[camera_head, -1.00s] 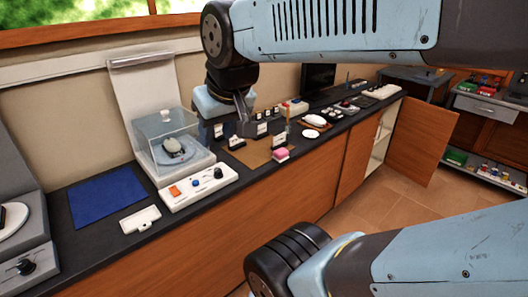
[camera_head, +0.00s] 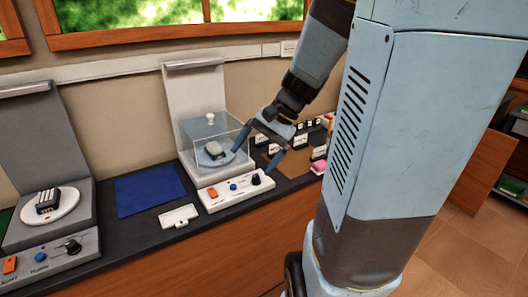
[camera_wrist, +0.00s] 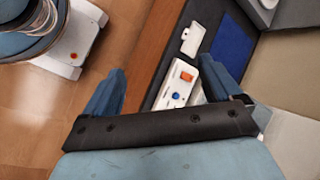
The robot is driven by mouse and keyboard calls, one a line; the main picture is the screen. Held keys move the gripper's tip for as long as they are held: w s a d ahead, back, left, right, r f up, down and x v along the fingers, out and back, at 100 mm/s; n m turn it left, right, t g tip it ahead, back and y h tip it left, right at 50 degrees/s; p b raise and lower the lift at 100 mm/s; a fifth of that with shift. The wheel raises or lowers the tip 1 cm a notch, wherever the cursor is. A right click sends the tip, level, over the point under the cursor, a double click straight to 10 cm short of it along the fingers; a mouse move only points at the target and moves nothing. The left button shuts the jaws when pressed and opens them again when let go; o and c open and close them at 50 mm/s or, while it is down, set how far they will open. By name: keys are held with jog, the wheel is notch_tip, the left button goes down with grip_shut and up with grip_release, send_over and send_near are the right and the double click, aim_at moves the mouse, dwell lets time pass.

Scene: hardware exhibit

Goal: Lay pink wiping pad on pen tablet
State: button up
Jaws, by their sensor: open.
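A small pink block (camera_head: 319,166), which looks like the wiping pad, sits near the counter's front edge in the head view, just left of my arm. My gripper (camera_head: 258,152) is open and empty, in front of the right side of the clear display case and left of the pink block. In the wrist view my gripper (camera_wrist: 163,75) has its fingers spread, with the floor, counter front and control panel beyond. The pink block is not seen in the wrist view. I cannot identify a pen tablet with certainty; my arm hides part of the counter.
A clear case (camera_head: 214,132) stands behind a white control panel (camera_head: 236,190). A blue mat (camera_head: 150,190) and a small white plate (camera_head: 179,216) lie left of it. A grey turntable unit (camera_head: 50,228) stands at far left. Small black-and-white items crowd the counter behind the pink block.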

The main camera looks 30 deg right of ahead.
jog(key=w+d+f+m+t+y, duration=0.3)
jog(key=w+d+f+m+y, duration=0.15)
jog(key=w+d+m, duration=0.2)
jog(key=m+t+h, duration=1)
jog(key=m+t, duration=0.4)
jog(key=m, duration=0.6)
send_near(320, 163)
jog(key=w, duration=1)
jog(key=shift+a, duration=0.2)
jog(key=shift+c, duration=0.4)
jog(key=c, duration=1.1)
jog(key=shift+o, duration=0.2)
